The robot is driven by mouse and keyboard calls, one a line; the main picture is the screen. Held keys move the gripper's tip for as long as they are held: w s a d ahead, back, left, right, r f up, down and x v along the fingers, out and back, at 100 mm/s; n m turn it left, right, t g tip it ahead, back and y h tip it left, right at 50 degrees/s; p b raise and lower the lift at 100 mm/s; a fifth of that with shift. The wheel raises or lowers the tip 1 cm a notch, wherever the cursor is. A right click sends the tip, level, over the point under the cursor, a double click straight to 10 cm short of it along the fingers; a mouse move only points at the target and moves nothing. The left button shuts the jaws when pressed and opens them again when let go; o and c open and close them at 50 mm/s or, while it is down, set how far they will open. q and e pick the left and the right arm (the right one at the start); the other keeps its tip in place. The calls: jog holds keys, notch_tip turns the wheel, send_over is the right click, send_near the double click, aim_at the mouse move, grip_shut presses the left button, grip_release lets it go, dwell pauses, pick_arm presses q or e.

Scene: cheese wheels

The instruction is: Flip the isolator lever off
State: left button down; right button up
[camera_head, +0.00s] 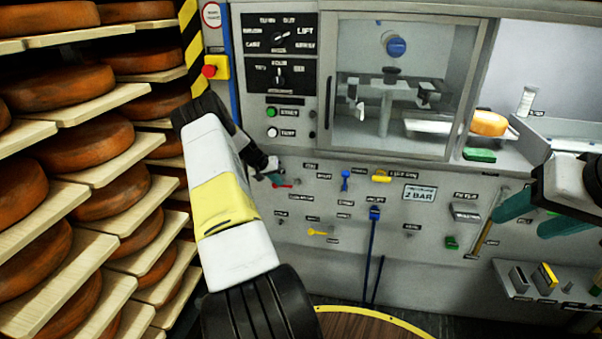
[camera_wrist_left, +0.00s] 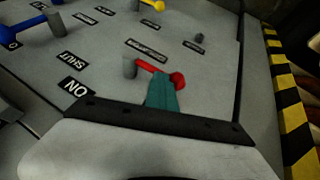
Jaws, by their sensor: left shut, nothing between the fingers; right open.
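The isolator lever (camera_wrist_left: 153,66) is a red bar running from a grey pivot to a round red knob in the left wrist view. A label lies beside it, upside down and hard to read. My left gripper (camera_wrist_left: 162,88) is shut, its teal fingers together right at the lever and overlapping it near the knob; whether they touch it I cannot tell. In the head view my left gripper (camera_head: 272,179) is at the panel's left part, with only a little of the red lever (camera_head: 284,185) showing beside it. My right gripper (camera_head: 538,216) is open and empty at the right.
A blue lever (camera_head: 345,178), yellow levers, a blue-handled rod (camera_head: 375,213) and a green switch (camera_head: 452,243) are on the same grey panel. Racks of cheese wheels (camera_head: 107,190) fill the left. A red stop button (camera_head: 209,71) is above my left arm. A ledge (camera_head: 545,290) juts out lower right.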

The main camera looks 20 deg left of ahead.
pick_arm(q)
jog(key=shift+s+a+f, duration=0.4)
jog(key=shift+a+f, duration=0.15)
jog(key=shift+a, duration=0.05)
jog(key=d+r+v, duration=0.1)
jog(key=v, duration=0.7)
jog(key=shift+w, duration=0.4)
jog(key=shift+d+f, duration=0.1)
